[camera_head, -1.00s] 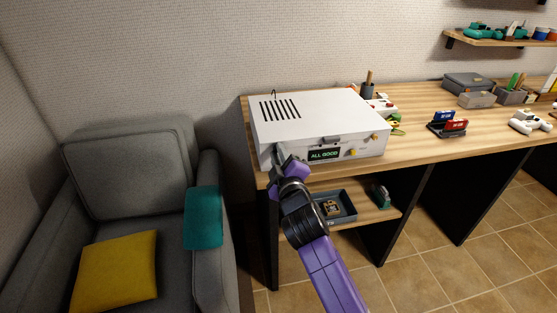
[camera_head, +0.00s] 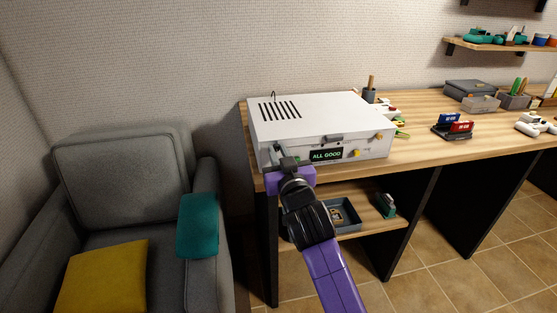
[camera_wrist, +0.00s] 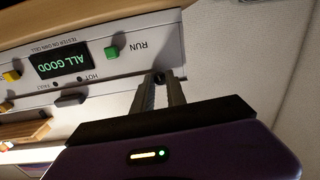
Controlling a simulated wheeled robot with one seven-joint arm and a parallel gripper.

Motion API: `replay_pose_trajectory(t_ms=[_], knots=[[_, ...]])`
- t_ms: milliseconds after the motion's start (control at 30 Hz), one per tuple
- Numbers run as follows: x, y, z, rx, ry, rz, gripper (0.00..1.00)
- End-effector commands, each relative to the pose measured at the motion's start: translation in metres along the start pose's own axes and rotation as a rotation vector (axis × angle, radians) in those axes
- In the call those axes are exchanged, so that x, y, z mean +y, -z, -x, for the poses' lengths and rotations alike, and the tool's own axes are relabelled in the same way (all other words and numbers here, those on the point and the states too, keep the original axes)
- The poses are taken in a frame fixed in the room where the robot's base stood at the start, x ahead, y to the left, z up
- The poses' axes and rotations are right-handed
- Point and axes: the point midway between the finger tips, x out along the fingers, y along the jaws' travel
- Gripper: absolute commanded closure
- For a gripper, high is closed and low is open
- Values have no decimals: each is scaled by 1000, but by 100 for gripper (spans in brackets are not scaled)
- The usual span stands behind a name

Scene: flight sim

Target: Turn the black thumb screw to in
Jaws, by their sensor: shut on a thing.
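A white box-shaped tester (camera_head: 330,115) stands on the wooden desk, with a lit "ALL GOOD" display (camera_head: 326,155) on its front. My gripper (camera_head: 278,151) is at the left end of that front face. In the wrist view the picture is upside down, and my gripper's fingers (camera_wrist: 164,78) are closed around a small black thumb screw (camera_wrist: 158,77) on the front panel. The fingers hide most of the screw, so I cannot tell how far in it sits. A green RUN button (camera_wrist: 111,52) is beside it, and the display (camera_wrist: 60,64) also reads "ALL GOOD".
A yellow button (camera_head: 356,153) and a tan knob (camera_head: 379,136) are farther right on the tester. A shelf below holds a grey tray (camera_head: 343,214). A grey armchair (camera_head: 120,180) stands to the left. Cartridges (camera_head: 455,126) and a controller (camera_head: 535,122) lie on the right of the desk.

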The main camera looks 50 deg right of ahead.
Motion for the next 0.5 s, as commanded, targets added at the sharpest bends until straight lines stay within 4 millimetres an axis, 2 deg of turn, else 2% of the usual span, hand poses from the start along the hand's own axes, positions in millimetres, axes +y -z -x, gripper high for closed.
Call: replay_pose_trajectory(t_ms=[33, 500], knots=[[1, -6, 0, -4, -2, -32, 100], [0, -4, 0, -1, 0, -214, 100]])
